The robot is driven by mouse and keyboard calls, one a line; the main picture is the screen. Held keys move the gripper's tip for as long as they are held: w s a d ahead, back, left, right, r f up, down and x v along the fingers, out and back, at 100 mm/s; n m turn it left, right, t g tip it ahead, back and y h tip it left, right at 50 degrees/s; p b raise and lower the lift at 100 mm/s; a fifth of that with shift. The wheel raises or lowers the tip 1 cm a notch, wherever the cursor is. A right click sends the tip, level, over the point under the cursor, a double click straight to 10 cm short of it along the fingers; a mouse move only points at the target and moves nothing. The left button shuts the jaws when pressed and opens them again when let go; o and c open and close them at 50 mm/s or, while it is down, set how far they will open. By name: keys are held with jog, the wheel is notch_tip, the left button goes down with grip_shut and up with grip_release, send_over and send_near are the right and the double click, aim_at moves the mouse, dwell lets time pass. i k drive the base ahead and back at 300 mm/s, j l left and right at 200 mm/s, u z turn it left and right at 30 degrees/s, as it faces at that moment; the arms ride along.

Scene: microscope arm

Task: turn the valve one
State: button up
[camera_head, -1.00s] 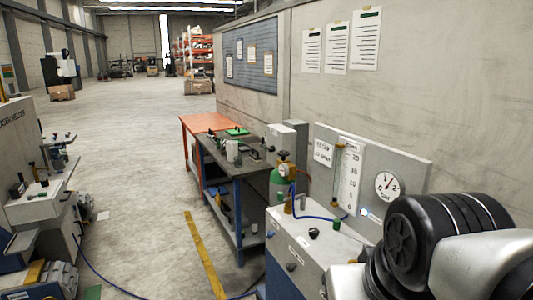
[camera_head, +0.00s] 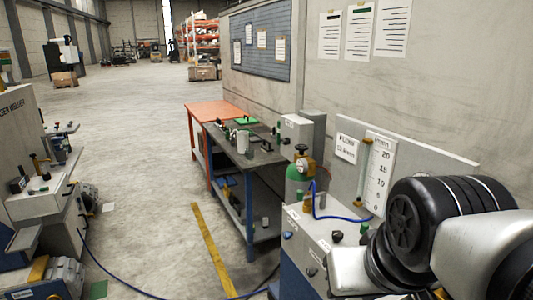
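A grey bench unit (camera_head: 312,255) stands at the lower right. It carries a blue knob (camera_head: 287,236) on its front and a black knob (camera_head: 337,237) on top. A green gas cylinder (camera_head: 296,188) with a brass and red valve head (camera_head: 301,155) stands behind it. A blue hose (camera_head: 345,218) runs over the unit's top. I cannot tell which of these is valve one. My arm's black and silver links fill the lower right and hide part of the unit. My gripper is not in view.
A panel with a flow scale (camera_head: 378,175) stands behind the unit. A workbench (camera_head: 245,150) with small items and an orange table (camera_head: 212,112) stand beyond. A welding machine (camera_head: 30,175) is at the left. The floor between is open, with a blue hose (camera_head: 110,283) across it.

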aim_at(301, 148)
jog(key=i+j, duration=0.8)
jog(key=i, duration=0.2)
jog(key=i+j, duration=0.8)
jog(key=i, duration=0.2)
jog(key=i+j+z, duration=0.1)
jog(key=i+j, duration=0.65)
jog(key=i, duration=0.25)
jog(key=i+j+z, duration=0.15)
jog(key=z, duration=1.9)
